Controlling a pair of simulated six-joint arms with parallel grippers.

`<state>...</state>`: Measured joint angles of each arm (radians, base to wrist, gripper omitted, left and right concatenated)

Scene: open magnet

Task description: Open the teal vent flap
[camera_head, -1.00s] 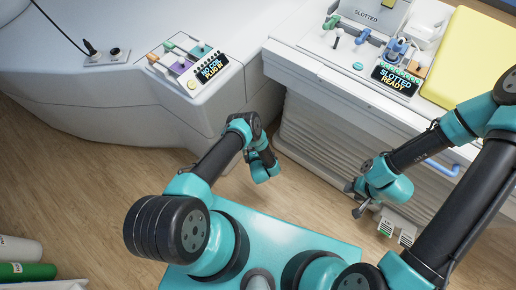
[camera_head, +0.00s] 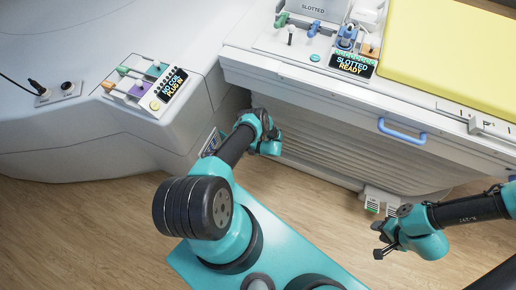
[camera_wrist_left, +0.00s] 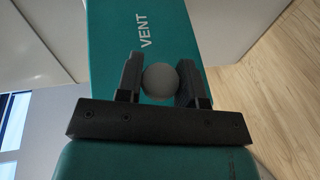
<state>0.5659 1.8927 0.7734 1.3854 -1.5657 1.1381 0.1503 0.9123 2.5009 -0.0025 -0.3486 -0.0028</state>
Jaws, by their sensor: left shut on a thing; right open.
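The teal vent flap (camera_wrist_left: 130,28), marked VENT, fills the upper middle of the left wrist view. A round grey knob (camera_wrist_left: 160,83) stands in front of it. My left gripper (camera_wrist_left: 158,80) has one finger on each side of the knob and is shut on it. In the head view the left arm's wrist (camera_head: 266,146) is by the machine's side; its fingertips and the flap cannot be made out there. My right gripper (camera_head: 380,244) is open and empty, above the floor at the lower right.
A control box (camera_head: 150,90) reading NO COIL PLUG IN sits on the white housing. A blue handle (camera_head: 402,131) juts from the bed's side. Wooden floor (camera_head: 85,225) is clear at left.

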